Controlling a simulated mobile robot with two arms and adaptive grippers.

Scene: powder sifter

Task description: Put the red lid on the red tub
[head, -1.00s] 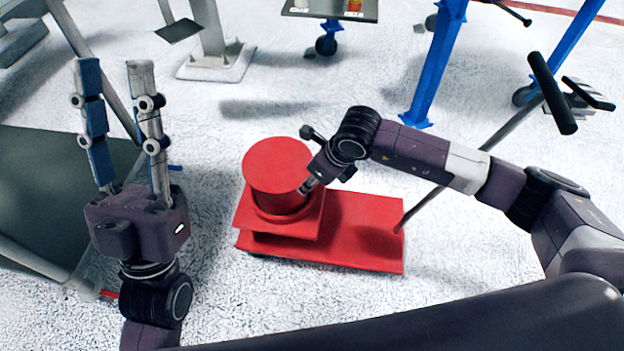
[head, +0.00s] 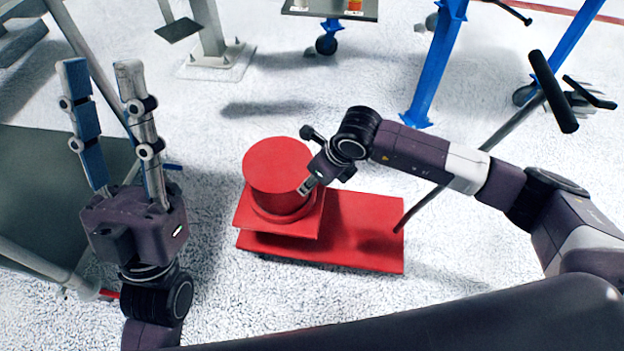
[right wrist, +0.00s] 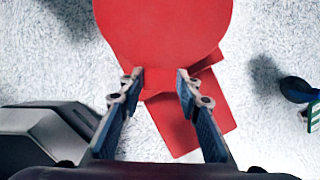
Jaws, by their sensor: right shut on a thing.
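The red lid (head: 277,162) is a flat round disc that shows as the top of the red cylinder in the head view, and it fills the top of the right wrist view (right wrist: 165,30). The red tub (head: 280,203) is under it; I cannot tell whether lid and tub touch. My right gripper (head: 306,187) is at the lid's right side, shut on a red tab at its edge, seen between the fingers in the right wrist view (right wrist: 158,80). My left gripper (head: 101,78) is open and empty, fingers up, left of the tub.
The tub stands on a red cart (head: 365,225) with a grey pole and black handle (head: 552,90) on the right. A dark green panel (head: 50,175) lies at the left. Blue legs (head: 437,65) and a small table (head: 330,8) stand behind.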

